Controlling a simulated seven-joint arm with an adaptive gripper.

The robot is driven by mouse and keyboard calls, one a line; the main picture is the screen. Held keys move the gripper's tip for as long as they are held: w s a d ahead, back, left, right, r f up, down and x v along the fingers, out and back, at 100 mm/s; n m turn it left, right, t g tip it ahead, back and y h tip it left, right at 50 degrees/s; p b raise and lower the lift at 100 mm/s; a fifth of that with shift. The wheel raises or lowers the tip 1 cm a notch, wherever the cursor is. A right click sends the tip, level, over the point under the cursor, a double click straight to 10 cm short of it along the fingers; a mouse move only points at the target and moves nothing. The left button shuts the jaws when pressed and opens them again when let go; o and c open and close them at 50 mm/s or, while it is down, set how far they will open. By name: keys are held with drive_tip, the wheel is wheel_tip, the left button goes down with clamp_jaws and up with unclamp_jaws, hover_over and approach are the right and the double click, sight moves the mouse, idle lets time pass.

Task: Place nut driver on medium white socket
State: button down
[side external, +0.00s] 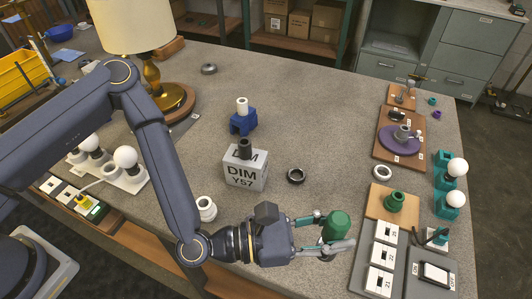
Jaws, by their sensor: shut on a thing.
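My gripper (325,238) reaches right over the front of the table and is shut on a green rounded tool (338,222). This is probably the nut driver, though its tip is hidden. White socket-like parts show in several places. One stands upright on a blue block (241,107) at the back centre. A ribbed white one (206,208) stands beside my arm at the front. A low white ring (382,172) lies at the right. I cannot tell which is the medium one. The held tool is apart from all of them.
A grey block marked DIM Y57 (245,172) bears a dark cylinder. A black ring (296,176) lies right of it. A wooden board with a green part (394,202) and white switch panels (383,258) are close right of my gripper. A lamp (150,70) stands back left.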

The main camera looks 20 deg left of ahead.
sight(325, 232)
drive_tip(key=a+g, duration=0.1)
drive_tip(key=s+a+r+m+g+h, duration=0.1)
drive_tip(key=shift+s+a+r+m, duration=0.1)
drive_tip(key=shift+s+a+m, duration=0.2)
drive_tip(key=shift+a, duration=0.05)
drive_tip(key=w+a, duration=0.3)
drive_tip(key=a, duration=2.2)
drive_tip(key=shift+n+t+y, duration=0.3)
drive_tip(key=shift+n+t, duration=0.2)
drive_tip(key=shift+t, duration=0.1)
drive_tip(key=shift+w+a+f, duration=0.1)
drive_tip(key=shift+w+f, duration=0.05)
drive_tip(key=shift+f, duration=0.75)
drive_tip(key=shift+w+a+f, duration=0.1)
drive_tip(key=shift+w+f, duration=0.1)
drive_tip(key=shift+f, duration=0.7)
drive_tip(key=shift+w+a+f, duration=0.1)
drive_tip(key=shift+w+f, duration=0.05)
drive_tip(key=shift+f, duration=0.75)
drive_tip(key=shift+f, duration=0.1)
drive_tip(key=shift+f, duration=0.25)
drive_tip(key=c, duration=0.8)
unclamp_jaws()
drive_tip(key=shift+o, duration=0.2)
